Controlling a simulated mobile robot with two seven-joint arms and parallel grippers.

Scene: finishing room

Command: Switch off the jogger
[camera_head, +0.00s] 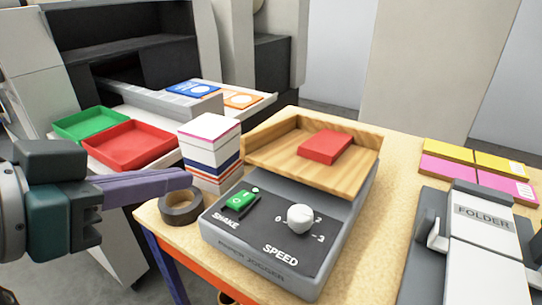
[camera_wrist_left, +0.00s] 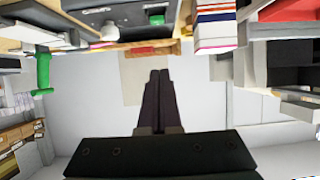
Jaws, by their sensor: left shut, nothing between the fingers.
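The paper jogger (camera_head: 335,240) stands on the table, a grey machine with a sloped dark panel and a wooden tray (camera_head: 355,178) on top. A green rocker switch (camera_head: 240,200) marked SHAKE is at the panel's left, with a small pale lamp (camera_head: 255,189) by it. A white SPEED knob (camera_head: 300,217) is to its right. My left gripper (camera_head: 187,179) is shut and empty, left of the switch and apart from it, above the tape roll. Its fingers (camera_wrist_left: 160,80) show in the left wrist view, with the green switch (camera_wrist_left: 155,18) at the top, upside down. My right gripper is not in view.
A red block (camera_head: 326,147) lies on the wooden tray. A striped paper stack (camera_head: 210,150) and a dark tape roll (camera_head: 181,207) stand close to my left fingers. A folder jig (camera_head: 430,265) is at the right. Red (camera_head: 130,146) and green (camera_head: 88,124) trays sit behind.

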